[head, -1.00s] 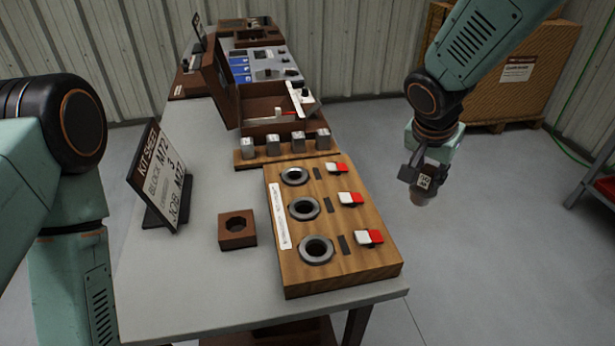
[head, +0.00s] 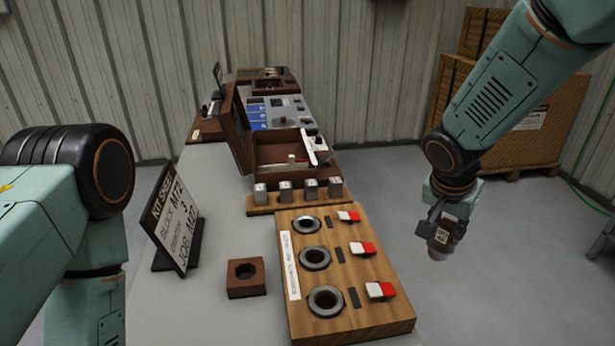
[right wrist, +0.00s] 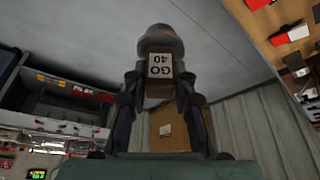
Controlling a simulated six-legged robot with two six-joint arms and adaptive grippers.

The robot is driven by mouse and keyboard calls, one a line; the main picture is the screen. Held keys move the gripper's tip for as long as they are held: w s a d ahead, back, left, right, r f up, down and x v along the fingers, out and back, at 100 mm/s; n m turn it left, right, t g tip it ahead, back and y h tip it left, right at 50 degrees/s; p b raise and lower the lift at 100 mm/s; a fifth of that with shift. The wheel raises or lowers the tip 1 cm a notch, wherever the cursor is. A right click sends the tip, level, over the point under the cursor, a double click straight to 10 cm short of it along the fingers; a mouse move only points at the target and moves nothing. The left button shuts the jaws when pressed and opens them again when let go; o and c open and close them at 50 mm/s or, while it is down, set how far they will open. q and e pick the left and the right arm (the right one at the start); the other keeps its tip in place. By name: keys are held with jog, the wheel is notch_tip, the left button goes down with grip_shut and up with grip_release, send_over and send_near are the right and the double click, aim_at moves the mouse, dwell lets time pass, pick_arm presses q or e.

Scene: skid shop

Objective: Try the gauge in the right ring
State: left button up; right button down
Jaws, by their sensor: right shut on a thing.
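My right gripper (head: 440,232) is shut on the gauge (head: 438,250), a grey cylinder held over the floor, right of the table and apart from the rings. In the right wrist view, the gauge (right wrist: 161,42) sits between the fingers and its white label reads GO 40. A wooden board lies on the table with three dark metal rings in a row: a far ring (head: 306,224), a middle ring (head: 315,258) and a near ring (head: 326,301). All three look empty. My left arm shows at the left, but its gripper is out of view.
Red-and-white blocks (head: 380,290) sit beside the rings on the board (head: 372,322). A brown block with a hole (head: 246,279), a kit sign (head: 172,228) and several metal blocks on a wooden strip (head: 262,208) share the table. Floor right of the table is clear; a crate (head: 530,140) stands behind.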

aim_at(440, 244)
notch_tip(440, 244, down, 5)
jog(key=b, duration=0.4)
jog(key=shift+b, duration=0.3)
jog(key=shift+r, duration=0.15)
jog(key=shift+a+r, duration=0.1)
